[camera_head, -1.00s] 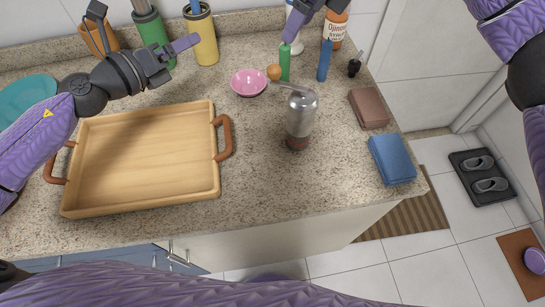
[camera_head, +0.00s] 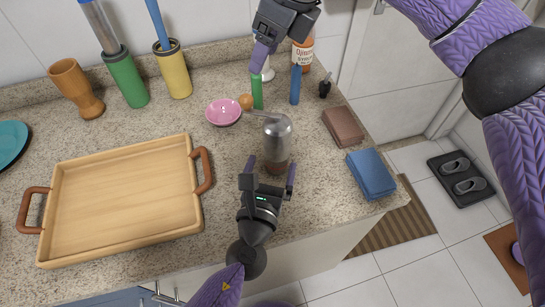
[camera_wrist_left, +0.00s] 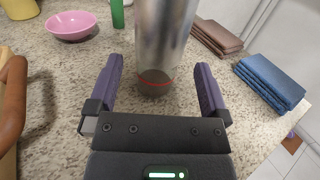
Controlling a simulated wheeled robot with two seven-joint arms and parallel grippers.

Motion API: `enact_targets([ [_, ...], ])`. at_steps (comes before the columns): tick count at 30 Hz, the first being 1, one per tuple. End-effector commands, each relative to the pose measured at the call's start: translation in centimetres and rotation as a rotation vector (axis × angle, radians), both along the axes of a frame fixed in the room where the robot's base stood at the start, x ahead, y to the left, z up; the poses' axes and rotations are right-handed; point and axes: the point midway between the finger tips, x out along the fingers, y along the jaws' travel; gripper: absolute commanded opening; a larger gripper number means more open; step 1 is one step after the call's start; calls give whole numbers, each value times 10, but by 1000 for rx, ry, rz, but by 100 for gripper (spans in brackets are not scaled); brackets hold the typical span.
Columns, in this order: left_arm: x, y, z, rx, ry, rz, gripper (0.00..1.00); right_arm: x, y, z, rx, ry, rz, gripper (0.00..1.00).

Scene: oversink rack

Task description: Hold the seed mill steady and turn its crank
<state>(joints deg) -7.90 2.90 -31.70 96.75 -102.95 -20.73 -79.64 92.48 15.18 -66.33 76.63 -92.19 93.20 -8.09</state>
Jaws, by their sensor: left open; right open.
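The seed mill (camera_head: 277,145) stands upright on the counter, a metallic cylinder with a dark base ring; it fills the upper middle of the left wrist view (camera_wrist_left: 162,40). Its crank arm (camera_head: 263,114) points left from the top and ends in an orange-brown knob (camera_head: 246,102). My left gripper (camera_head: 268,172) is open at the mill's near side, low on the body; in the left wrist view its fingers (camera_wrist_left: 160,88) point to either side of the mill, with gaps. My right gripper (camera_head: 265,50) is open and empty above and behind the knob.
A wooden tray (camera_head: 120,200) lies on the left. Folded brown (camera_head: 343,128) and blue (camera_head: 371,175) cloths lie to the right, near the counter edge.

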Motion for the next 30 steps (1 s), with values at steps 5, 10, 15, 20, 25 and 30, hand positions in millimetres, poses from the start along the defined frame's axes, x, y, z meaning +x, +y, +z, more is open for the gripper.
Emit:
enact_targets([
  [5, 37, -8, 1, -2, -2, -2, 100, 0, 0, 0, 0, 0, 0, 59],
  [10, 53, -11, 0, -2, 0, -2, 100, 0, 0, 0, 0, 0, 0, 59],
  [15, 55, -11, 0, -3, 1, -2, 100, 0, 0, 0, 0, 0, 0, 59],
  [20, 55, -11, 0, -3, 1, -2, 83, 0, 0, 0, 0, 0, 0, 59],
  [25, 55, -11, 0, -3, 1, -2, 47, 0, 0, 0, 0, 0, 0, 59],
  [30, 55, -11, 0, -3, 1, -2, 11, 0, 0, 0, 0, 0, 0, 59],
])
